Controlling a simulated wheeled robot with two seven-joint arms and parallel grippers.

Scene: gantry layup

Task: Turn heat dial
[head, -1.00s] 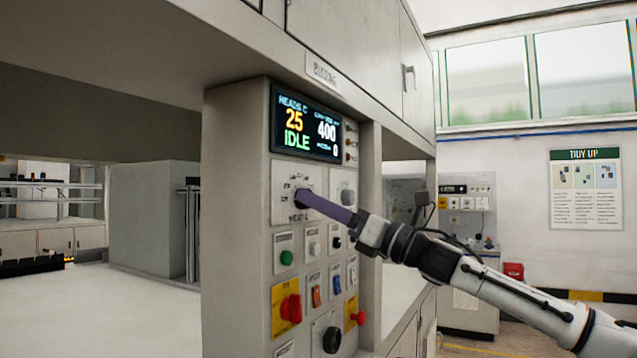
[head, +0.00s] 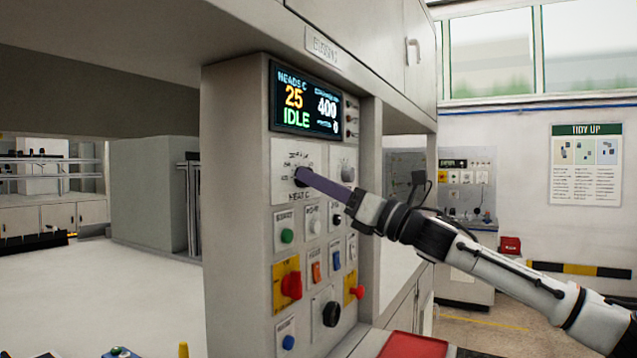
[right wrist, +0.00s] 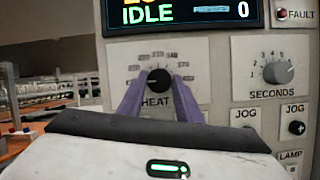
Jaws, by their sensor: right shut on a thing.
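The heat dial (right wrist: 159,80) is a black knob on a light plate marked HEAT, below the display, in the right wrist view. In the head view the dial (head: 300,177) is mostly hidden behind the fingertips. My right gripper (right wrist: 159,88) has purple fingers, one on each side of the knob, and is shut on it. In the head view my right gripper (head: 306,178) reaches in from the right to the panel. The display (head: 306,102) reads 25, IDLE and 400. My left gripper is not in view.
A grey SECONDS knob (right wrist: 284,71) sits right of the heat dial. Below are a green button (head: 287,236), a red knob on yellow (head: 290,285) and a black knob (head: 331,313). A red surface (head: 412,346) is at the bottom. The cabinet overhangs the panel.

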